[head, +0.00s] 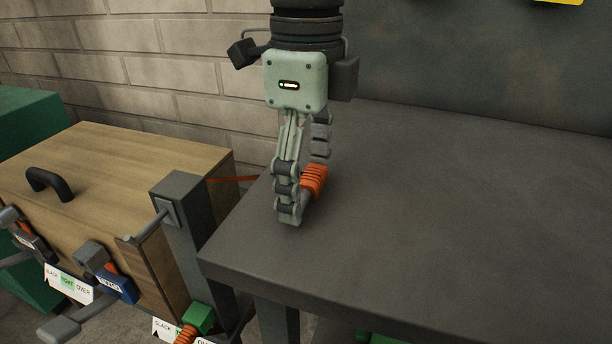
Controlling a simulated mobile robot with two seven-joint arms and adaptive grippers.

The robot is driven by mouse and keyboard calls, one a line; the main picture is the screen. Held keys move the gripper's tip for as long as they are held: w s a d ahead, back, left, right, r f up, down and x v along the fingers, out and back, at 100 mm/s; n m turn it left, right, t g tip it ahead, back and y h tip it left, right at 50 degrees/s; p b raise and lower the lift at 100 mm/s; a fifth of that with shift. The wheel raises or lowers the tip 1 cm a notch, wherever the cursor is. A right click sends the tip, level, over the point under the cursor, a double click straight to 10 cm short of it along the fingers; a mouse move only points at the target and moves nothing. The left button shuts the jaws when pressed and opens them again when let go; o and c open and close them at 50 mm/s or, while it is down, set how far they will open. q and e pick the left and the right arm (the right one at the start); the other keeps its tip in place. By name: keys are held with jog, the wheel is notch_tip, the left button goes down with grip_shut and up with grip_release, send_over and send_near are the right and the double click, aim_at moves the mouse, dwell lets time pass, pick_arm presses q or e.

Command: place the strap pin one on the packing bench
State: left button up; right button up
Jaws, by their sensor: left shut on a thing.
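My left gripper (303,197) comes down from the top of the head view over the near left part of the packing bench (450,220), a dark grey flat top. It is shut on an orange ribbed piece, which I take to be the strap pin one (315,180). The fingers hide part of the pin. The pin is low over the bench near its left edge; I cannot tell whether it touches the top. My right gripper is not in view.
A wooden box (130,150) with a black handle (48,183) stands left of the bench, beside a grey post (184,225). Labelled levers and a green and orange ribbed piece (198,320) are in front. An orange strap (235,180) runs behind the post. The bench's right side is clear.

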pick_arm(q)
jog(key=shift+f, duration=0.1)
jog(key=o, duration=0.9)
jog(key=shift+c, duration=0.2)
jog(key=o, duration=0.4)
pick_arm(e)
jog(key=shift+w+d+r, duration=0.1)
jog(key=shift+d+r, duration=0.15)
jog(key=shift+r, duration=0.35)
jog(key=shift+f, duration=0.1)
